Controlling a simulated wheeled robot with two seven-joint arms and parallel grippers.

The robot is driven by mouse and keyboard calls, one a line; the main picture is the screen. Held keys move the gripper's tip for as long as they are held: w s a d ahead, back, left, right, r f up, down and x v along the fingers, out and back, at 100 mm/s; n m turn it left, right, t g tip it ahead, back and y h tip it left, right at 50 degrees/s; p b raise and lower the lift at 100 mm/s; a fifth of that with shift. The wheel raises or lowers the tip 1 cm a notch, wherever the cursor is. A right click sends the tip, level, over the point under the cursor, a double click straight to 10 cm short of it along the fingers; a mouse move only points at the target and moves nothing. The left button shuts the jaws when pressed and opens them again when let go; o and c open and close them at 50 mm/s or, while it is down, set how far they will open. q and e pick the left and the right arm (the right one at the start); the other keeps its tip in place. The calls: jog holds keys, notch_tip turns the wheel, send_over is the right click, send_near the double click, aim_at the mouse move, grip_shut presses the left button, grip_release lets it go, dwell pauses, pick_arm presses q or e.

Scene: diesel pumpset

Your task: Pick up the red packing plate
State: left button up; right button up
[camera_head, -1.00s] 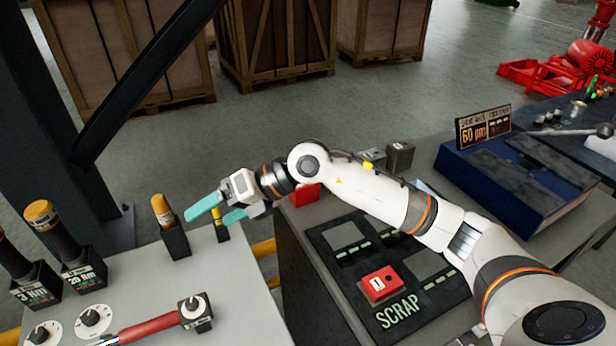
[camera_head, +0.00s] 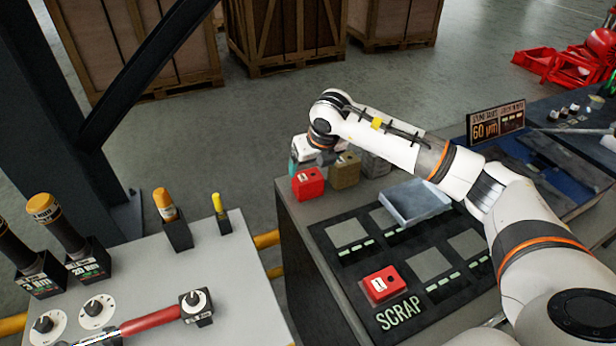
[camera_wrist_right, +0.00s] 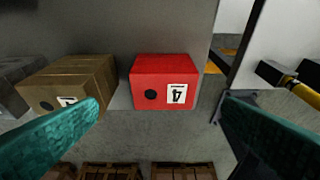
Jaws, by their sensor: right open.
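A red block (camera_head: 308,184) with a white label stands at the far left corner of the dark bench, in a row with other blocks. In the right wrist view the red block (camera_wrist_right: 163,82) shows a label with a 4, upside down, and a dark round hole. My right gripper (camera_wrist_right: 162,104) is open, its teal fingers to either side of the red block in that view, with nothing held. In the head view the gripper (camera_head: 297,163) is behind the red block, partly hidden. A second red block (camera_head: 382,285) sits by the SCRAP lettering. My left gripper is out of view.
A brown block (camera_head: 345,172) stands close beside the red one, with a grey block (camera_head: 376,164) beyond it. A grey-blue tray (camera_head: 415,203) lies on the bench. A grey table (camera_head: 170,270) with tools stands at the left, across a gap.

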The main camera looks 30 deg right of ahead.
aim_at(308, 176)
jog(key=x, duration=0.2)
jog(key=p+x, duration=0.1)
jog(key=x, duration=0.2)
jog(key=shift+s+a, duration=0.1)
jog(key=shift+a, duration=0.15)
jog(key=c, duration=1.4)
